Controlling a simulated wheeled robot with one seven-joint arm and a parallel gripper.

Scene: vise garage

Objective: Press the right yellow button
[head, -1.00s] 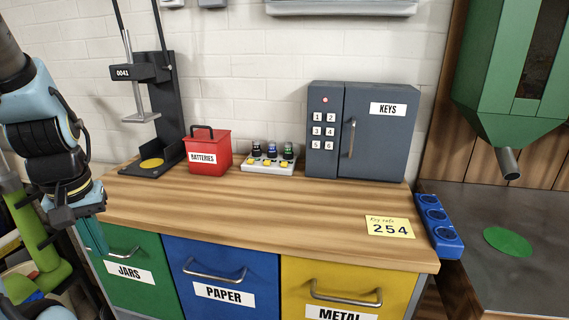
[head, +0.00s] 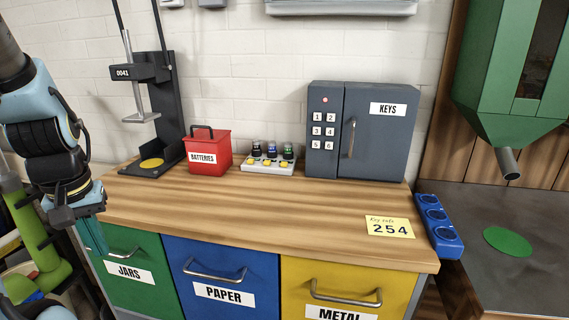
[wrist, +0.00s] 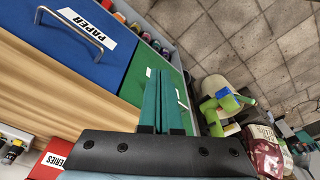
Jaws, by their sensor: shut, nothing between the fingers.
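A small white box (head: 267,170) stands at the back of the wooden worktop, with three dark battery holders and three yellow buttons along its front. The right yellow button (head: 282,164) is at the right end of that row, small in the head view. My gripper (head: 96,248) hangs at the left, in front of the green JARS drawer, well to the left of the box and lower than it. Its teal fingers lie together, empty, in the wrist view (wrist: 160,74). Part of the box shows at the wrist view's lower left edge (wrist: 12,148).
A red BATTERIES bin (head: 208,155) and a black press (head: 155,120) stand left of the box. A grey KEYS safe (head: 375,140) stands right of it. The worktop (head: 230,205) in front is clear except for a yellow 254 note (head: 390,228).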

